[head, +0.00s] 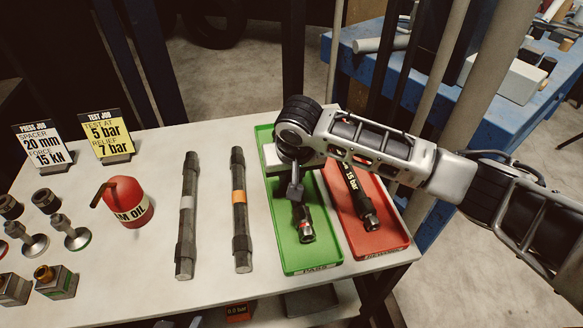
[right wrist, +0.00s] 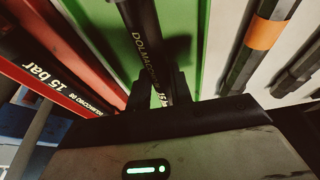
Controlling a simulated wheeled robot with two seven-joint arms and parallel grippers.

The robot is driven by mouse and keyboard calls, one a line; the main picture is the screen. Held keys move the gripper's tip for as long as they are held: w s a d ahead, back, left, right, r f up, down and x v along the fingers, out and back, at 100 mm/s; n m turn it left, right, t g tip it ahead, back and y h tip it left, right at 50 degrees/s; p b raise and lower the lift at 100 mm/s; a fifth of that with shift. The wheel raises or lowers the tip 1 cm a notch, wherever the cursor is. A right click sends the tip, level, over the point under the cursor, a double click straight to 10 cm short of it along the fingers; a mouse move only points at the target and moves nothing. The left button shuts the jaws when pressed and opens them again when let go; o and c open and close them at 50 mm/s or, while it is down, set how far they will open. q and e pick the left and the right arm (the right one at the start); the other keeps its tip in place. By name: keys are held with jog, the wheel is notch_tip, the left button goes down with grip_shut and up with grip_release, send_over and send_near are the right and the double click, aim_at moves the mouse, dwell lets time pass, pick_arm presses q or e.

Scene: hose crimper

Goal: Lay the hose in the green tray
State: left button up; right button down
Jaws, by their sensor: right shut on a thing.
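The green tray (head: 288,240), marked PASS at its front, lies on the table; its green floor also shows in the right wrist view (right wrist: 100,22). My right gripper (head: 297,194) is over this tray, shut on a black hose (head: 305,226). In the right wrist view the hose (right wrist: 143,45) runs between the two fingers (right wrist: 158,92), with pale print along it. The hose lies lengthwise within the tray's outline. Whether it touches the tray floor I cannot tell. My arm hides its far part. My left gripper is out of view.
A red tray (head: 392,238) beside it holds another black hose (head: 359,196) marked 15 bar. Hoses with a grey band (head: 187,215) and an orange band (head: 240,210) lie left of the green tray. A red oil can (head: 127,203), fittings and two sign cards stand further left.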

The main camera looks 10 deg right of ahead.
jog(key=shift+f, duration=0.15)
jog(key=c, duration=1.2)
grip_release()
jog(key=shift+o, duration=0.2)
jog(key=v, duration=1.6)
